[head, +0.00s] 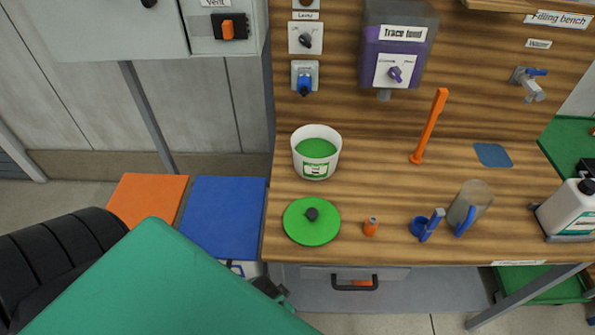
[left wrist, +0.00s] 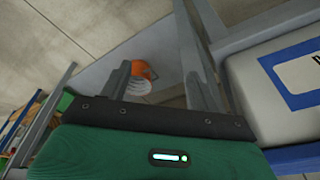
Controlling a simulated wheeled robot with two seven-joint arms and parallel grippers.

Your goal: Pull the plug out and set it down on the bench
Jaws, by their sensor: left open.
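A blue plug (head: 305,84) sits in a grey wall socket on the wooden back panel, below the "Lamp" switch. A dark part sticks out at its lower end. My left gripper (head: 272,289) is low in front of the bench's left front corner, well below and apart from the plug. My green left forearm hides much of it in the head view. In the left wrist view its two grey fingers (left wrist: 155,60) stand apart, with nothing seen held between them. The wooden bench (head: 375,220) is below the panel. My right gripper is not in view.
Bare wood lies between tub and bar. An orange object (left wrist: 145,73) shows beyond my fingers.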

